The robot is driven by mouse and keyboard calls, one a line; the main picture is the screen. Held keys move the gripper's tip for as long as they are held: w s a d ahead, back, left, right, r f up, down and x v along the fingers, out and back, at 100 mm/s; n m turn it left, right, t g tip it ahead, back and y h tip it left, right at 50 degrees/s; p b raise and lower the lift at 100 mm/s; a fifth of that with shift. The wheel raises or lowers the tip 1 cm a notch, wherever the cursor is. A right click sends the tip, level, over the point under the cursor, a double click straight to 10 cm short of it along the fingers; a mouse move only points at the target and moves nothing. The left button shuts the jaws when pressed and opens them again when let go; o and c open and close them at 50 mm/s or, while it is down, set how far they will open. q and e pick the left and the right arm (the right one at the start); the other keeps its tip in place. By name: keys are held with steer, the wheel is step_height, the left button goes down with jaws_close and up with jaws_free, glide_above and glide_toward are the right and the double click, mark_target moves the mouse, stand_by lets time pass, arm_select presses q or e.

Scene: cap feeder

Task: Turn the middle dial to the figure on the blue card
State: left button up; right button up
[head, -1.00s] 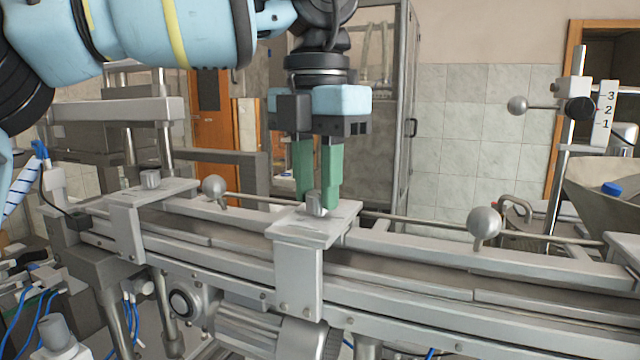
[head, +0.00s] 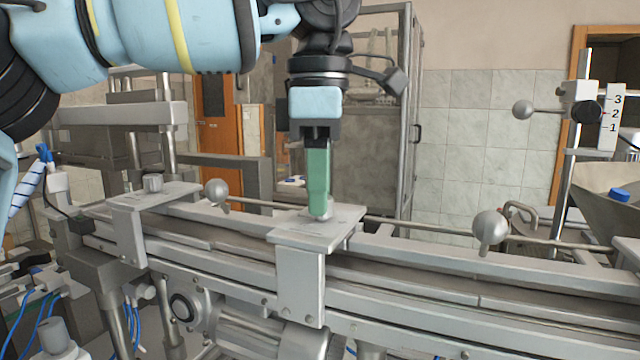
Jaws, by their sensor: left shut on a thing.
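A small metal dial knob (head: 328,214) stands on a flat plate (head: 300,236) on the bracket in the middle of the conveyor. My left gripper (head: 319,208) points straight down from above, its green fingers shut on this knob. The fingers line up one behind the other and hide most of the knob. Any figures on the plate are too faint to read. A second dial knob (head: 152,183) stands on a similar plate (head: 125,200) to the left, untouched. No blue card can be made out. My right gripper is not in view.
Ball-ended handles (head: 216,191) and (head: 490,227) stick up along the conveyor rail on both sides of the held dial. A white scale (head: 613,116) marked 1 to 3 stands at right, above a hopper (head: 590,188) with a blue cap (head: 619,195).

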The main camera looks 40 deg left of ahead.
arm_select(q)
steer(key=shift+m, duration=1.1)
steer(key=o, duration=1)
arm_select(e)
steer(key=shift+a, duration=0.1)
arm_select(q)
step_height(320, 180, up, 7)
steer(key=shift+f+p, duration=0.1)
steer(key=shift+p, duration=0.55)
steer(key=shift+r, duration=0.55)
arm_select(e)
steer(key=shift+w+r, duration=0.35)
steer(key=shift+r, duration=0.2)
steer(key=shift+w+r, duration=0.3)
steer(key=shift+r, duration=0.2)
arm_select(q)
steer(key=shift+f, duration=0.1)
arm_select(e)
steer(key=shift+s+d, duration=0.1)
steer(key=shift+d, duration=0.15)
